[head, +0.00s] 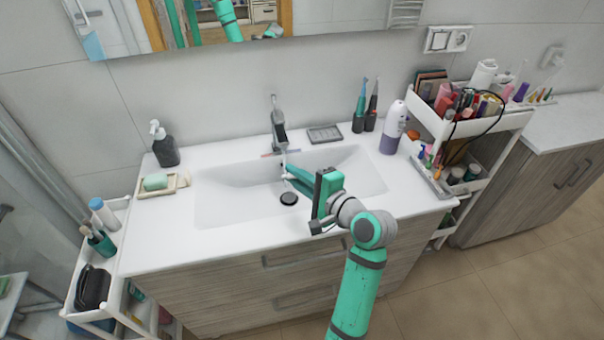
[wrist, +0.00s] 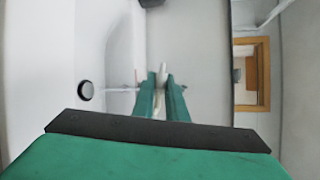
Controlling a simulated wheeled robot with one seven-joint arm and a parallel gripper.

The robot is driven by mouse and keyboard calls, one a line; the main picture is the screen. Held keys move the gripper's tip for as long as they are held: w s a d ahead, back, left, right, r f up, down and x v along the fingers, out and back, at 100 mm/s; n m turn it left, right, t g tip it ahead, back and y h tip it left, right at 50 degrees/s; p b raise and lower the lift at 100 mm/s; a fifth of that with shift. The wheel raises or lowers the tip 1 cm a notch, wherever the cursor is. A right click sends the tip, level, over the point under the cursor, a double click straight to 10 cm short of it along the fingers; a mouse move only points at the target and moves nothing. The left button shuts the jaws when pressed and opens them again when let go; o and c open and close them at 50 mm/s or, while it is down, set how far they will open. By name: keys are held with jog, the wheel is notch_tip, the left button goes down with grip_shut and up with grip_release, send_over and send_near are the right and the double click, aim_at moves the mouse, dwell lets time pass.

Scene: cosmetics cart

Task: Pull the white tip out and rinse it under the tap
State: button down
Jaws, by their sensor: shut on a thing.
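My gripper (head: 287,167) reaches over the white sink basin (head: 225,195), just in front of and below the tap (head: 279,128). In the wrist view, its two green fingers (wrist: 162,88) are shut on a slim white tip (wrist: 161,76), which sticks out beyond them. A thin pale streak beside the fingers looks like running water; I cannot tell whether it touches the tip. A thin pinkish line also shows near the fingertips. A white and purple bottle-shaped device (head: 393,130) stands upright on the counter to the right.
The dark round drain (head: 289,198) lies below my gripper. A soap dish (head: 157,184) and a dark pump bottle (head: 163,147) stand left. Two dark-based brushes (head: 364,120) and a grey tray (head: 324,134) stand behind right. A crowded cart (head: 513,121) flanks the counter.

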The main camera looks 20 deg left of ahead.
jog(key=w+a+f, duration=0.2)
jog(key=a+f, duration=0.6)
jog(key=f, duration=0.1)
jog(key=w+a, duration=0.2)
jog(key=w, duration=0.4)
jog(key=w+a+f, duration=0.1)
jog(key=w+a, duration=0.2)
jog(key=w, duration=0.4)
jog(key=shift+a+f, duration=0.25)
jog(key=shift+f, duration=0.05)
jog(key=shift+d, duration=0.2)
dwell(0.5)
jog(key=shift+w+d, duration=0.2)
jog(key=shift+d, duration=0.2)
jog(key=shift+a, duration=0.25)
jog(key=shift+s+a, duration=0.2)
jog(key=shift+a, duration=0.15)
